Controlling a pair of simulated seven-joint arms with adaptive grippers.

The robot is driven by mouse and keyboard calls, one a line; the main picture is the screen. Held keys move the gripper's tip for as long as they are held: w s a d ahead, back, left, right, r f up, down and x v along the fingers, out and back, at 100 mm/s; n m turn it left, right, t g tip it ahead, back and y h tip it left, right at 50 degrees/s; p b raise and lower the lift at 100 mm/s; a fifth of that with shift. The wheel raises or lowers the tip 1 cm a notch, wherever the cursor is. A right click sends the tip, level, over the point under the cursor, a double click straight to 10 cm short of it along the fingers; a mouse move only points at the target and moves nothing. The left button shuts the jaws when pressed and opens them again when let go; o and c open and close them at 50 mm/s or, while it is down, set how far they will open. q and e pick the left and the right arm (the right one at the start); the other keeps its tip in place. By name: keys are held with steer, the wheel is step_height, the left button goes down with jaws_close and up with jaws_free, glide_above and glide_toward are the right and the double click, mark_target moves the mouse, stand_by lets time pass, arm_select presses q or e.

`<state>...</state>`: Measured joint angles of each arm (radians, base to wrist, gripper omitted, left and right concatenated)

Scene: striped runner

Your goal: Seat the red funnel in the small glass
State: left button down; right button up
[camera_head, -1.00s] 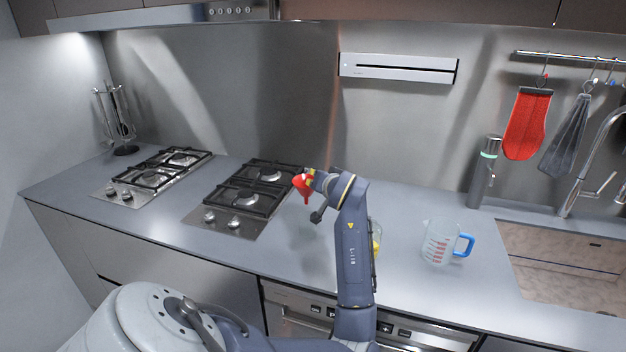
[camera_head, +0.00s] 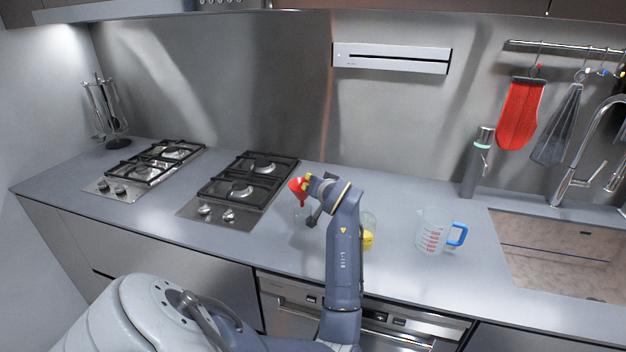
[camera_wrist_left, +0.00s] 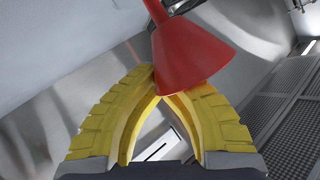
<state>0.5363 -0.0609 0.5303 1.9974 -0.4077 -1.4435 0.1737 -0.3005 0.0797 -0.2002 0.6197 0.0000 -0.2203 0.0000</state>
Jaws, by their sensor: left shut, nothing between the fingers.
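In the left wrist view the yellow fingers (camera_wrist_left: 158,88) come together at the tips, against or very close to the rim of the red cone (camera_wrist_left: 188,58). They are shut with nothing between them. My right gripper is not in view.
A clear container with something yellow (camera_head: 368,239) is partly behind my arm. A measuring jug with a blue handle (camera_head: 434,232) stands to the right, before the sink (camera_head: 550,262). Gas hobs (camera_head: 246,187) lie left of the funnel. Bare counter lies in front.

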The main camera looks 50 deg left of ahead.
arm_select(q)
steer(key=shift+f, duration=2.6)
steer(key=shift+f, duration=0.25)
steer(key=c, duration=2.2)
jaws_free()
steer(key=c, duration=1)
jaws_free()
steer(key=shift+c, duration=0.2)
steer(key=shift+r, duration=0.15)
steer(key=shift+r, duration=3.35)
